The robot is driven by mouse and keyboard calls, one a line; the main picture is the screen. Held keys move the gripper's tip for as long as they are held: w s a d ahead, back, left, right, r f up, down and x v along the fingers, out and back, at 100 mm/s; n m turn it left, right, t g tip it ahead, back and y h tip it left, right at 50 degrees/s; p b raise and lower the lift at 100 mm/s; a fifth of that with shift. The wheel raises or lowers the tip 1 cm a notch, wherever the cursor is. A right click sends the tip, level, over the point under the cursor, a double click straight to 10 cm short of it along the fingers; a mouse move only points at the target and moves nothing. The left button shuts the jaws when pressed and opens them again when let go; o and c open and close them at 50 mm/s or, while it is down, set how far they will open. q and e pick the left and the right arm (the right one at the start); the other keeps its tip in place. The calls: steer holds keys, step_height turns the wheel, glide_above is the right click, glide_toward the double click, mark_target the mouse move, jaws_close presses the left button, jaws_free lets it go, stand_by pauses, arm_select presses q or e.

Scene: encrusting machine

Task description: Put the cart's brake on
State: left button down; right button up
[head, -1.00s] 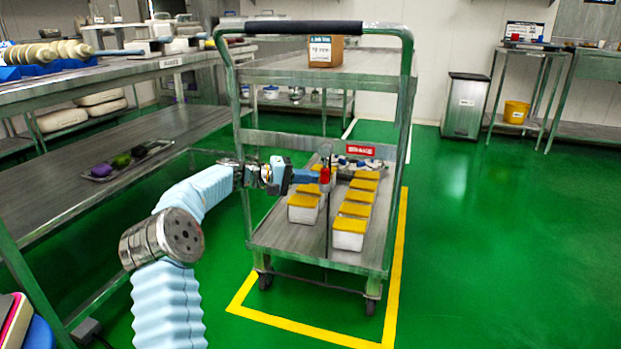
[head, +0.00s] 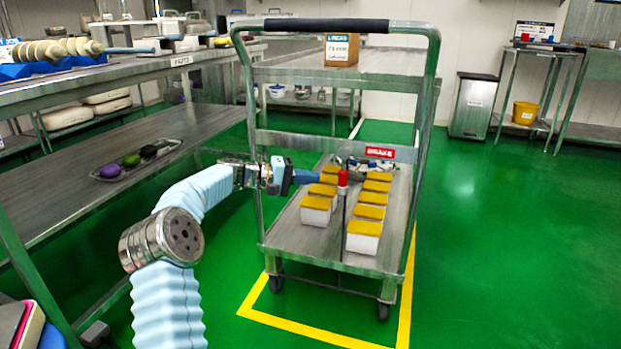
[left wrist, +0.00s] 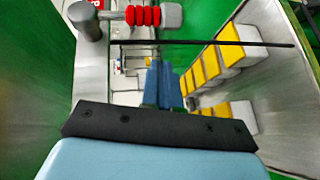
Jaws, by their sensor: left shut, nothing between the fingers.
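The cart (head: 262,185) is a grey metal trolley with a dark push bar, standing inside a yellow floor outline. A red BRAKE sign (head: 380,152) is on its crossbar. A red-topped lever (head: 342,179) with a thin dark rod stands at the lower deck. My left gripper (head: 313,177) is shut and empty, to the left of the red top in the head view and apart from it in the picture. In the left wrist view its blue fingers (left wrist: 165,80) lie together. A red ribbed grip (left wrist: 143,16) shows near the top, beyond the fingertips. My right gripper is not in view.
White tubs with yellow lids (head: 364,228) stand in rows on the lower deck. A cardboard box (head: 341,50) is on the top shelf. A steel table (head: 100,215) with a small tray (head: 136,160) is at the left. The green floor at the right is clear.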

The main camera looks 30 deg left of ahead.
arm_select(q)
steer(key=f+v, duration=0.1)
steer(key=v, duration=0.8)
steer(key=shift+s+p, duration=0.15)
steer(key=shift+p, duration=0.2)
steer(key=shift+d+f, duration=0.1)
steer(key=shift+f, duration=0.1)
